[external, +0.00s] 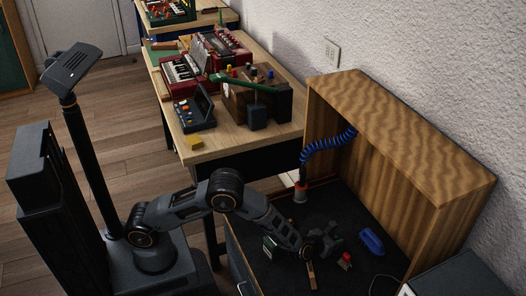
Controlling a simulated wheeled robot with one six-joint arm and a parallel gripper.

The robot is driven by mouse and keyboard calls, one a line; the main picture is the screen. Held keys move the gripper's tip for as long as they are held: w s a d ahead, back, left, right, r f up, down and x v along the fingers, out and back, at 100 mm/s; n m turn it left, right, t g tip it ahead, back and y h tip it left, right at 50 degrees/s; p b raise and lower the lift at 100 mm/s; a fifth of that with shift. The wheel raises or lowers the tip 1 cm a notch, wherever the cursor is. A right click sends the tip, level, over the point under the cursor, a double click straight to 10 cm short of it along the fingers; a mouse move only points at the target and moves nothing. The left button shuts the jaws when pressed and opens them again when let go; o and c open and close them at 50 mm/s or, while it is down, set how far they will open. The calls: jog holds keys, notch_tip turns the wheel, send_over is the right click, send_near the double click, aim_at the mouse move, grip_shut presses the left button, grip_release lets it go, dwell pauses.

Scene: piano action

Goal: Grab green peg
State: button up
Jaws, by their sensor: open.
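My gripper (327,240) is low over the dark surface inside the open wooden cabinet (400,118), at the lower right of the external view. It is open, and I see nothing held between its fingers. A small dark green and white item (269,246) lies left of the gripper, beside my forearm; it is too small to tell whether it is a peg. On the table behind, a wooden box (236,101) carries small coloured pieces and a long green bar (257,86). I cannot single out a green peg with certainty.
A blue object (371,241) and a small red-topped piece (345,260) lie right of the gripper. A brown stick (311,276) lies below it. A coiled blue hose (328,145) hangs at the cabinet's left side. The wooden table (222,143) holds a red accordion (183,72).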

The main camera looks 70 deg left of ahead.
jog(key=shift+w, duration=0.1)
grip_shut()
dwell(0.4)
